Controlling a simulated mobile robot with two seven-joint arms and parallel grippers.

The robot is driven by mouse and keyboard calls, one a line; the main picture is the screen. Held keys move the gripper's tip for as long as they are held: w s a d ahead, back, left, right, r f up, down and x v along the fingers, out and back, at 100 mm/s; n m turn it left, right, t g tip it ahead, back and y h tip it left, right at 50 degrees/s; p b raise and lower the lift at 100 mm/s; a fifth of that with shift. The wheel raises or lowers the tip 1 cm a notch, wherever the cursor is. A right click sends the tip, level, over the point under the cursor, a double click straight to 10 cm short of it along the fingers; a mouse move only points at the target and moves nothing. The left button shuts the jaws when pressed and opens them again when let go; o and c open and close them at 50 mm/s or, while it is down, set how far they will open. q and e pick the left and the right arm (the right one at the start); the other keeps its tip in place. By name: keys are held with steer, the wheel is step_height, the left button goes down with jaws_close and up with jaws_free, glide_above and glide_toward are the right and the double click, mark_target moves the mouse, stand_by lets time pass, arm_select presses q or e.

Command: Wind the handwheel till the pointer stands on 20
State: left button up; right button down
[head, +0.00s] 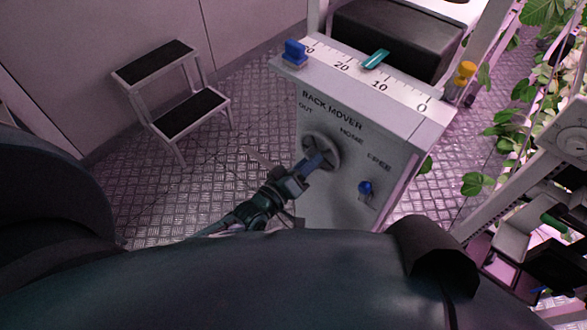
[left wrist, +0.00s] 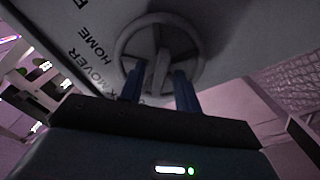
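The handwheel (head: 321,151) is a grey spoked wheel on the front of the white box marked RACK MOVER (head: 345,180). It also shows in the left wrist view (left wrist: 196,42). The teal pointer (head: 376,59) stands on the scale (head: 402,94) along the box top, between 10 and 20. My left gripper (head: 317,163) is at the wheel. In the left wrist view its two blue fingers (left wrist: 159,78) are apart, one on each side of a spoke, with gaps visible. Whether they touch the wheel I cannot tell. My right gripper is not in view.
A blue block (head: 294,52) sits at the scale's 30 end and a yellow-orange piece (head: 463,76) by the 0 end. A blue knob (head: 366,188) is under FREE. A step stool (head: 180,95) stands left on open floor. Plant racks (head: 500,110) are at right.

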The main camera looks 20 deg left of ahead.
arm_select(q)
steer(key=v, duration=1.2)
steer(key=shift+s, duration=0.25)
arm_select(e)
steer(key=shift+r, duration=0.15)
arm_select(q)
steer(key=shift+a, duration=0.15)
